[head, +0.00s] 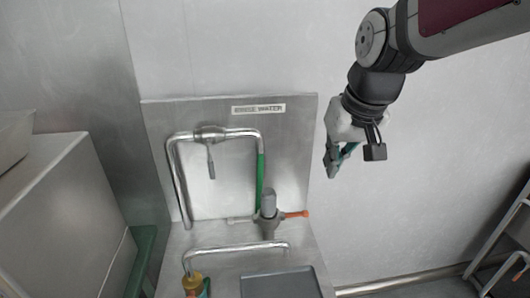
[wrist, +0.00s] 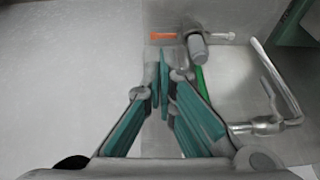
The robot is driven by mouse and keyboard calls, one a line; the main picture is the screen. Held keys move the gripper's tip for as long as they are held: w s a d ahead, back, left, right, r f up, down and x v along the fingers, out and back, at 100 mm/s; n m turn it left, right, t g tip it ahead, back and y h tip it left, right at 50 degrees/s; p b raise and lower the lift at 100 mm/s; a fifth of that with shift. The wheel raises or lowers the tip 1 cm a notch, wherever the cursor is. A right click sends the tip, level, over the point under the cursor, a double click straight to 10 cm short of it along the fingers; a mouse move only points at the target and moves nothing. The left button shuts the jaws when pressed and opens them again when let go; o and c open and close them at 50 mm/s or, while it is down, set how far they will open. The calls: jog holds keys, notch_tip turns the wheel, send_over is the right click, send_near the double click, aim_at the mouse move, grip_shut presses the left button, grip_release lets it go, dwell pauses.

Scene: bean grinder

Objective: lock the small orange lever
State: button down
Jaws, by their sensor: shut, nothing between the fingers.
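The small orange lever (head: 296,214) sticks out to the right from a grey valve body (head: 269,206) at the foot of the pipework in the head view. In the wrist view the orange lever (wrist: 163,36) lies level, to the left of the grey valve (wrist: 197,46). My gripper (head: 331,172) is in the head view above and to the right of the lever, apart from it. In the wrist view my gripper (wrist: 160,88) has its fingers together with nothing between them, and the lever shows beyond the fingertips.
A metal back panel (head: 232,160) carries a labelled sign (head: 258,109) and curved pipes. A green pipe section (head: 261,182) rises from the valve. A lower pipe (head: 235,250) and a grey tray (head: 280,284) are in front. The wall side right of the panel is free.

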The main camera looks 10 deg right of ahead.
jog(key=b, duration=0.4)
send_near(306, 211)
jog(key=shift+g, duration=0.5)
jog(key=w+f, duration=0.3)
jog(key=f, duration=0.1)
jog(key=shift+w+a+f+b, duration=0.2)
jog(key=shift+w+b, duration=0.15)
jog(key=shift+w, duration=0.05)
jog(key=shift+f, duration=0.7)
jog(key=shift+b, duration=0.35)
jog(key=shift+w+d+f, duration=0.1)
jog(key=shift+f, duration=0.05)
jog(key=shift+b, duration=0.5)
